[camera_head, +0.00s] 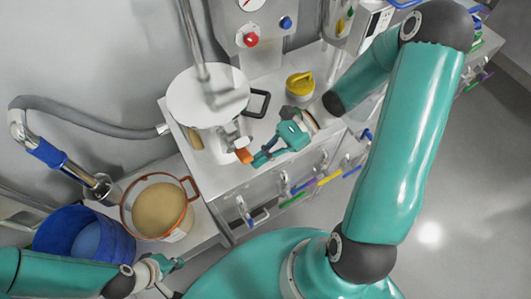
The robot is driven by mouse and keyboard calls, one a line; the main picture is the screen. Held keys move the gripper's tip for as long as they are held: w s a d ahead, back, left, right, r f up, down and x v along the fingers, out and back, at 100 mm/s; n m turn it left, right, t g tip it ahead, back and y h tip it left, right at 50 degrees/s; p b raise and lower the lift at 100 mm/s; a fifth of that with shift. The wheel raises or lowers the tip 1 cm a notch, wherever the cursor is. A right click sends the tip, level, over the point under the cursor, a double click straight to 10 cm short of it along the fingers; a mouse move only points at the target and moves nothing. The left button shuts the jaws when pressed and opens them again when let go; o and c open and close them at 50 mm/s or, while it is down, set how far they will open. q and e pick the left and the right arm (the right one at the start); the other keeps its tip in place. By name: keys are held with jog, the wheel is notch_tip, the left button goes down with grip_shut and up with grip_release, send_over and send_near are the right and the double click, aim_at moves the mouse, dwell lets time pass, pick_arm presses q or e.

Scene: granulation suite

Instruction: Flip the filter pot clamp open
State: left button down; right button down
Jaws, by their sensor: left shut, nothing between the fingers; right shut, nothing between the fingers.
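The filter pot (207,100) is a white pot with a round lid, standing on the steel bench. Its clamp (243,155), a metal lever with an orange tip, sits low on the pot's front right side. My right gripper (257,159) is shut and empty, its fingertips just right of the orange tip; I cannot tell whether they touch it. My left gripper (176,264) is shut and empty at the bottom left, below the bench and well away from the pot.
A black handle (260,103) sticks out right of the pot. A yellow-lidded jar (300,83) stands behind my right gripper. A red-rimmed bucket of tan powder (160,180), a blue bin (100,240) and a grey hose (85,122) are at left. A control panel (252,30) is behind.

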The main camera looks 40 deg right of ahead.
pick_arm(q)
jog(key=shift+r, duration=0.1)
pick_arm(e)
jog(key=shift+w+r, duration=0.1)
jog(key=shift+r, duration=0.2)
